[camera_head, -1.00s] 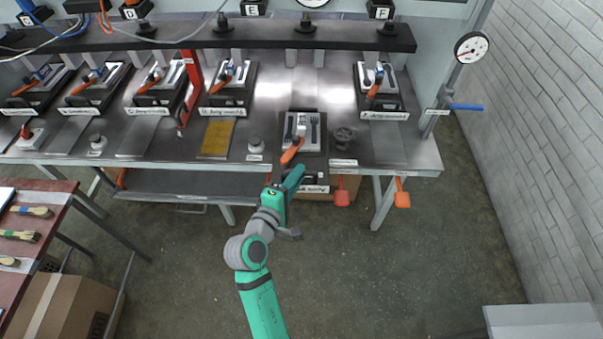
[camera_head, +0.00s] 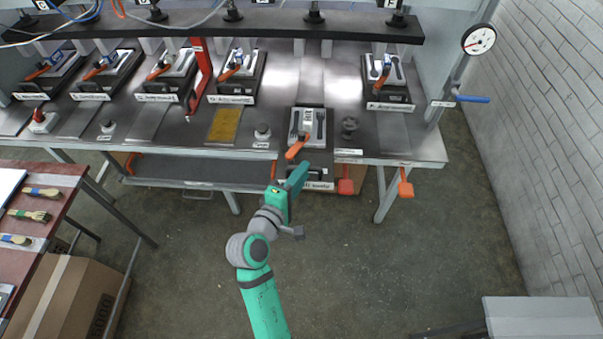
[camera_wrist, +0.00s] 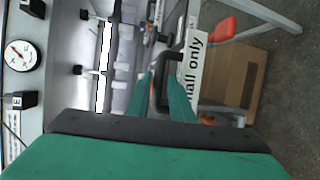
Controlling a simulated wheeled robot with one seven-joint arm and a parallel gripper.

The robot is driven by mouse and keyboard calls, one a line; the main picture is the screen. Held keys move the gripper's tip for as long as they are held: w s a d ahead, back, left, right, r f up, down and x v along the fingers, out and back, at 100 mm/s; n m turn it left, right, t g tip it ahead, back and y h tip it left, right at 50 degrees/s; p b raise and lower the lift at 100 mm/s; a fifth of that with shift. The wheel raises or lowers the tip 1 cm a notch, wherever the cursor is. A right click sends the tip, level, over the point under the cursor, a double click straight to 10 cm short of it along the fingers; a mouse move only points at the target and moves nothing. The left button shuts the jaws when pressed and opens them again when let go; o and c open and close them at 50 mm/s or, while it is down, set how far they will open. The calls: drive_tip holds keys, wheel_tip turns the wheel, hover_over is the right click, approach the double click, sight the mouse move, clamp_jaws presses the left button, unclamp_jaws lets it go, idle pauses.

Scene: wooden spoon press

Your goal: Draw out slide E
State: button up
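The slide under station E (camera_head: 317,127) is a dark plate carrying a pale spoon mould with an orange lever (camera_head: 298,146). It sits at the bench's front edge, farther forward than its neighbours. My gripper (camera_head: 300,174) is at the front of this slide in the head view. In the wrist view my two teal gripper fingers (camera_wrist: 160,90) stand apart, beside a black bracket-shaped handle (camera_wrist: 172,60) next to a label ending "all only" (camera_wrist: 193,68). Part of the handle appears between the fingers; contact is hard to tell. The E sign (camera_wrist: 17,100) shows at the left.
The neighbouring slides (camera_head: 237,75) and (camera_head: 388,82) stand farther back on the steel bench (camera_head: 425,148). A red table (camera_head: 60,180) and cardboard box (camera_head: 70,300) are at left. The floor (camera_head: 390,270) behind the gripper is clear.

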drive_tip(key=v, duration=1)
drive_tip(key=shift+s+a, duration=0.2)
drive_tip(key=shift+s, duration=0.15)
drive_tip(key=s+a+f+m+y, duration=0.25)
drive_tip(key=s+f+y, duration=0.45)
drive_tip(key=s+f, duration=0.5)
drive_tip(key=s+d+r+m+t, duration=0.1)
drive_tip(key=s+d+m, duration=0.1)
drive_tip(key=s+m, duration=0.3)
drive_tip(key=s+d+r+m, duration=0.2)
drive_tip(key=s+m, duration=0.3)
drive_tip(key=s, duration=0.4)
drive_tip(key=shift+d+r+t+y, duration=0.3)
drive_tip(key=shift+d+t+y, duration=0.1)
drive_tip(key=shift+d, duration=0.3)
drive_tip(key=shift+s+m, duration=0.1)
drive_tip(key=shift+m, duration=0.15)
